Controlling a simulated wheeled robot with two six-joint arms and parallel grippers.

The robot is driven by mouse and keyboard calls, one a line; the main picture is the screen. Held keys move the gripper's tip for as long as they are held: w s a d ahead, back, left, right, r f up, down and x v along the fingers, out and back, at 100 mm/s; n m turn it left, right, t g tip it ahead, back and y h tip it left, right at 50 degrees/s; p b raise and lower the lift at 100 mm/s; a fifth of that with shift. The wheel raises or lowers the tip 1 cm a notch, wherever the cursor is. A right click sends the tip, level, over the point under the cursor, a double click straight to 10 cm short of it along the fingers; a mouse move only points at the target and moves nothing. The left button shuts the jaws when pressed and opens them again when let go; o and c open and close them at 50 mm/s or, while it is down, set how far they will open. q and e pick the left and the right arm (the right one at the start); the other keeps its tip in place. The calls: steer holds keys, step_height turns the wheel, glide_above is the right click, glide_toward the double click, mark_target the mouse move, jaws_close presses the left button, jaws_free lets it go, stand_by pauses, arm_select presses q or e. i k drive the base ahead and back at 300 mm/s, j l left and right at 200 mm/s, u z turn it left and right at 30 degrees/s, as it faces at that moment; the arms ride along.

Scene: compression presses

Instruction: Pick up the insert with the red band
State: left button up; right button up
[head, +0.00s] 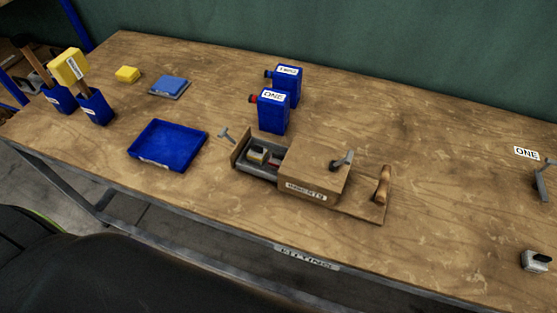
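A small red part (274,162) shows inside the open channel of a wooden press (316,172) at the middle of the table. It lies beside a pale block with a dark top (257,155); I cannot tell whether the red is a band on an insert. A blue box labelled ONE (273,115) has a small red-ended knob on its left side. A similar white block with a black top (533,262) sits at the right edge of the table, with no red visible on it. Neither of my grippers is in view.
An empty blue tray (168,146) lies left of the press. A second blue box (289,82) stands behind the first. Blue holders (96,107) with handled tools, a yellow block (128,74) and a blue pad (170,85) are at the left. The table right of the press is mostly clear.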

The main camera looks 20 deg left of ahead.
mark_target(276, 160)
steer(key=k+j+z, duration=0.25)
steer(key=j, duration=0.3)
steer(key=k+j+z, duration=0.3)
steer(key=k+j, duration=0.1)
steer(key=j, duration=0.05)
